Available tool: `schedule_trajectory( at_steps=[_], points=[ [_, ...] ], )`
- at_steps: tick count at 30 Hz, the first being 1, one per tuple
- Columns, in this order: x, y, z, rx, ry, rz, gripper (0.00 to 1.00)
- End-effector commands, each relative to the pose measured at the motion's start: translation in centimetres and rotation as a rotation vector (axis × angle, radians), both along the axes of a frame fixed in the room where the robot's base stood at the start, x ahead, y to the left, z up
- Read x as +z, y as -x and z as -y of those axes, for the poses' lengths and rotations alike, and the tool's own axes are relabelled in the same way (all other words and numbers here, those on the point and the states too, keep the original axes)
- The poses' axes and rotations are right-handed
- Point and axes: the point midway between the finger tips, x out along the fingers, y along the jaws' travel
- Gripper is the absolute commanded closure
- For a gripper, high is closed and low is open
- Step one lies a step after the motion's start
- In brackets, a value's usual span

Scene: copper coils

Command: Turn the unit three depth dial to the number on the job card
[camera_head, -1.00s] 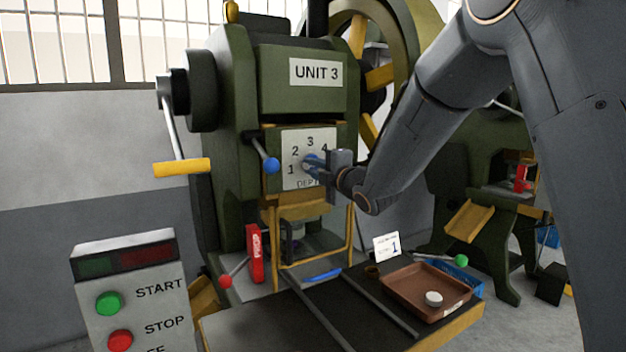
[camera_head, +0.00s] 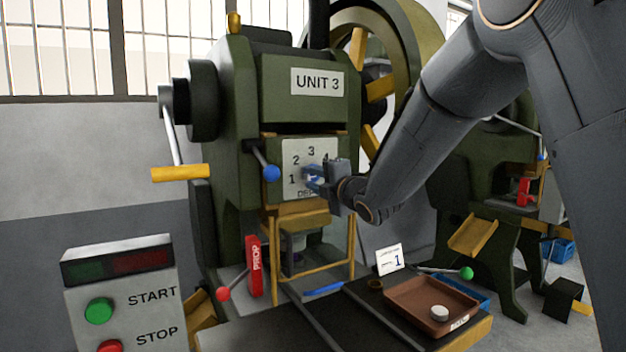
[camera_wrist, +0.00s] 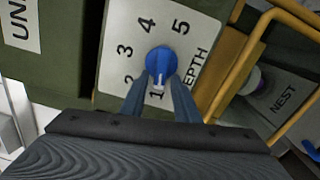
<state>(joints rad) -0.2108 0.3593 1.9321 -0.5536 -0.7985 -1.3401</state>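The blue depth dial (camera_wrist: 161,62) sits on the white number plate (camera_head: 298,157) of the green press marked UNIT 3 (camera_head: 318,82). In the wrist view its pale pointer mark faces the 1. My gripper (camera_wrist: 161,84) is at the dial, with one finger on each side of its lower part. The fingers stand apart, and I see no clear contact. In the head view my gripper (camera_head: 318,178) covers part of the dial and the plate's right side. The job card (camera_head: 389,259) stands on the bench and shows a blue 1.
A lever with a blue knob (camera_head: 271,173) juts out left of the plate. A yellow guard frame (camera_head: 352,245) is below. A brown tray (camera_head: 405,296) with a white disc (camera_head: 439,312) lies on the bench. A START/STOP box (camera_head: 120,290) stands front left.

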Motion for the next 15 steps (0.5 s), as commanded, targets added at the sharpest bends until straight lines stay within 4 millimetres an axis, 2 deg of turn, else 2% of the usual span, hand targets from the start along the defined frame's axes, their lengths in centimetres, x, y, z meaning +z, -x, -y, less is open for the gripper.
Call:
schedule_trajectory(
  at_steps=[10,15],
  points=[
    [0.1,0.1,0.3,-0.004,-0.002,0.001,0.67],
    [0.2,1.6,1.3,-0.004,-0.001,0.002,0.67]
  ],
)
